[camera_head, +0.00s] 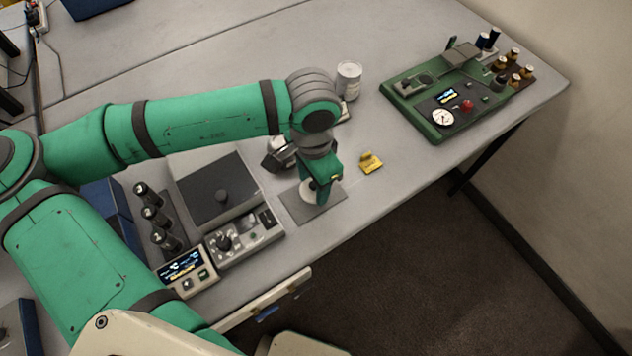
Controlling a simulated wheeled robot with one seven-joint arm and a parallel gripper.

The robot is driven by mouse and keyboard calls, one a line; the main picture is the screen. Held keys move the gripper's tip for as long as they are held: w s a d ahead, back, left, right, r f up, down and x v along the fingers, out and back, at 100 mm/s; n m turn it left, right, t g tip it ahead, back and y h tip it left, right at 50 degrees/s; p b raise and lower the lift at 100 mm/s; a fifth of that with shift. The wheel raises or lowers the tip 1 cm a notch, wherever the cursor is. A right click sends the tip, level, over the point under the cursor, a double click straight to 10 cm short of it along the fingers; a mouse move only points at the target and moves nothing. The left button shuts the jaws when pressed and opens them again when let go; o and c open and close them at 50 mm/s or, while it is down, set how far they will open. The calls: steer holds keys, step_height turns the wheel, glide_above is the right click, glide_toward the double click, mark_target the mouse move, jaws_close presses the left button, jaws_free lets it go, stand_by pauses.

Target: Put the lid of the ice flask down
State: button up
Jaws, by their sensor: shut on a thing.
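My gripper (321,197) points down just over a dark grey square mat (300,212) near the table's front edge. It is shut on a small pale thing (308,186), which I take to be the lid; the gripper mostly hides it. I cannot tell whether the lid touches the mat. A white upright cylinder (348,82) stands farther back, behind my wrist, and may be the ice flask. Its base is partly hidden and its top is too small to read.
A small yellow block (371,162) lies right of the mat. A green instrument panel (432,112) stands at the right. A dark-topped box (215,187), a control unit (243,237) and black-capped bottles (155,220) crowd the left. The table between the cylinder and green panel is clear.

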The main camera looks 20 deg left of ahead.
mark_target(312, 189)
steer(key=f, duration=0.3)
steer(key=shift+w+a+f, duration=0.15)
steer(key=shift+w+a, duration=0.1)
steer(key=shift+w, duration=0.15)
steer(key=shift+d+f, duration=0.2)
steer(key=shift+d, duration=0.05)
steer(key=shift+s, duration=0.1)
steer(key=shift+a, duration=0.2)
steer(key=shift+s+f, duration=0.1)
steer(key=o, duration=1)
step_height(312, 189, up, 12)
steer(key=shift+r, duration=0.15)
